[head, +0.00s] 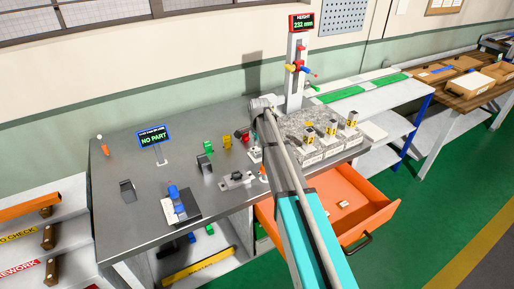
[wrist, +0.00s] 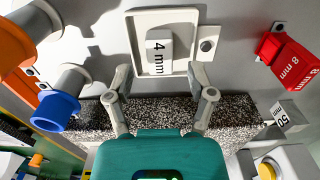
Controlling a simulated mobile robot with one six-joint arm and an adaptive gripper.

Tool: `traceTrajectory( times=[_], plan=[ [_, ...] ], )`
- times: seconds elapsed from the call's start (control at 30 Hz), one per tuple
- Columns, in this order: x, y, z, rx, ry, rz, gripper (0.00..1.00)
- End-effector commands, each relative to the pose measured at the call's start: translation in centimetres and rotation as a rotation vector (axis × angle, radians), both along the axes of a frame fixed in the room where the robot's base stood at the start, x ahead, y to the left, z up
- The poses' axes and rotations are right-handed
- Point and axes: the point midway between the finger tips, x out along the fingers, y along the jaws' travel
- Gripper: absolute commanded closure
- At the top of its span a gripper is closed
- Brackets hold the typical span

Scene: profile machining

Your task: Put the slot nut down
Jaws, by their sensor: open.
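In the wrist view my gripper (wrist: 162,78) is open, its two fingers spread with nothing between the tips. Just beyond the tips a shallow white tray (wrist: 137,22) lies on the grey bench. It holds a pale block marked 4 mm (wrist: 159,50). A small light piece with a round hole (wrist: 207,46), possibly the slot nut, sits beside the tray's right edge, apart from the fingers. In the head view my arm hides the gripper; I cannot pick out the slot nut there.
A granite block (wrist: 240,108) lies under the fingers. Red 8 mm blocks (wrist: 290,62) are right; a blue-ended cylinder (wrist: 58,105) and an orange one (wrist: 18,55) are left. In the head view an orange drawer (head: 375,205) stands open below the granite plate (head: 300,125).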

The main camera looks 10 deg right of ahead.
Motion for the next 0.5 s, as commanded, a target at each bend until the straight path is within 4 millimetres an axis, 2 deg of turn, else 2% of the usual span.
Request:
traceTrajectory(
  times=[0.03,0.5],
  plan=[
    [0.0,0.0,0.9,0.000,0.000,0.000,0.30],
    [0.0,0.0,4.7,0.000,0.000,0.000,0.30]
  ],
)
